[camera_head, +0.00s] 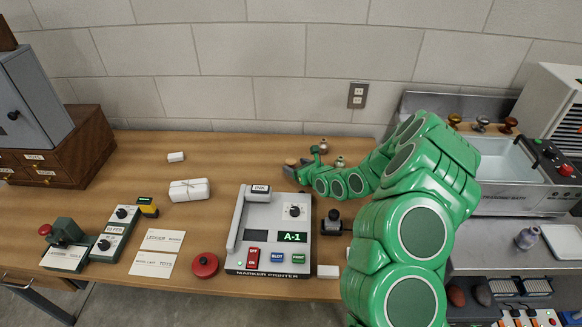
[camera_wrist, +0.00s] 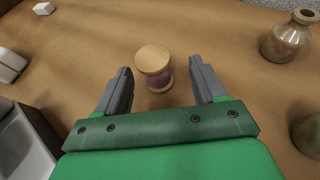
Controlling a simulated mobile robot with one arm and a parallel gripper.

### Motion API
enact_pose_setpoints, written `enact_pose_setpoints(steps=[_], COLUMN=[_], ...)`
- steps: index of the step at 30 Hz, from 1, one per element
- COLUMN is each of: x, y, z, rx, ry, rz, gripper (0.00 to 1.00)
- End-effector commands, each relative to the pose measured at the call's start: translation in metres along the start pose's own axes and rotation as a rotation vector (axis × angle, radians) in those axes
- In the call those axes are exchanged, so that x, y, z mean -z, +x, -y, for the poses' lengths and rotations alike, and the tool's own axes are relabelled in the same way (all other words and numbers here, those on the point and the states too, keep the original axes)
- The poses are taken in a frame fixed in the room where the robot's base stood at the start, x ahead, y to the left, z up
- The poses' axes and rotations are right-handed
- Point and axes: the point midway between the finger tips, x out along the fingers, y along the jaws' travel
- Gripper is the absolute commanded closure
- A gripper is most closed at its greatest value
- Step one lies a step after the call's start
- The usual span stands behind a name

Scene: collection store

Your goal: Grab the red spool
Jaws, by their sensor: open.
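A spool (camera_wrist: 154,68) with pale wooden ends stands upright on the wooden table in the wrist view. Its wound middle looks dull reddish-purple and is mostly hidden under the top disc. My gripper (camera_wrist: 160,76) is open, with its two grey fingers on either side of the spool and a visible gap to each. Nothing is held. In the head view my gripper (camera_head: 301,168) is low over the table behind the marker printer, and a small tan-topped thing (camera_head: 290,162) beside it appears to be the spool.
A brown bottle (camera_wrist: 288,38) stands right of the spool, with a greenish object (camera_wrist: 310,135) nearer. The marker printer (camera_head: 270,262) stands in front of my gripper. A white wrapped bundle (camera_head: 189,190) and small white block (camera_head: 176,157) lie left. A red round object (camera_head: 205,265) sits at the front edge.

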Motion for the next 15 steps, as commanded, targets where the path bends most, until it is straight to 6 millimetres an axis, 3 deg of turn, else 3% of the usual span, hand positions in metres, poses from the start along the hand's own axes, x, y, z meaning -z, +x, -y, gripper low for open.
enact_pose_setpoints(steps=[15], x=[-0.005], y=[0.047], z=[-0.005], rx=[-0.001], ry=[-0.002], rz=[0.002], gripper=[0.30])
